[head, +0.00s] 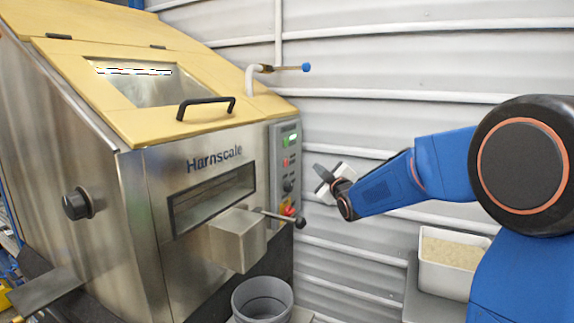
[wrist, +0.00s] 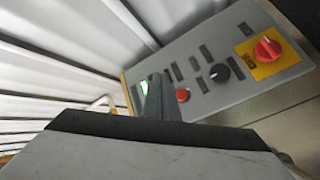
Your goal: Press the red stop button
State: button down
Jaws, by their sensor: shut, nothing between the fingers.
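The red stop button (head: 285,162) is a small round button on the grey control panel (head: 275,150) at the right of the machine's front. In the wrist view the red button (wrist: 183,96) shows just right of my gripper's fingers. My gripper (head: 318,172) is shut and empty. In the head view it is to the right of the panel, and it looks apart from it. In the wrist view the closed fingers (wrist: 160,88) partly cover the panel near a lit green button (wrist: 144,88).
A black knob (wrist: 219,72) and a red rotary switch on a yellow plate (wrist: 267,48) share the panel. A lever with a black ball (head: 300,222) juts out below. A grey bucket (head: 262,300) and a white bin (head: 445,275) stand lower down. A corrugated wall is behind.

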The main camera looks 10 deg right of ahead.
jog(key=w+a, duration=0.5)
jog(key=a, duration=0.1)
jog(key=shift+a, duration=0.4)
jog(key=shift+w+a, duration=0.1)
jog(key=shift+a, duration=0.05)
dwell(1.9)
jog(key=shift+w+a, duration=0.1)
jog(key=shift+a, duration=0.1)
jog(key=shift+w+a, duration=0.25)
jog(key=shift+a, duration=0.1)
dwell(0.9)
jog(key=shift+d, duration=0.15)
jog(key=shift+s+d, duration=0.5)
jog(key=shift+d, duration=0.05)
dwell(0.4)
jog(key=s+d, duration=0.1)
jog(key=d, duration=0.1)
jog(key=s+d, duration=0.2)
dwell(0.4)
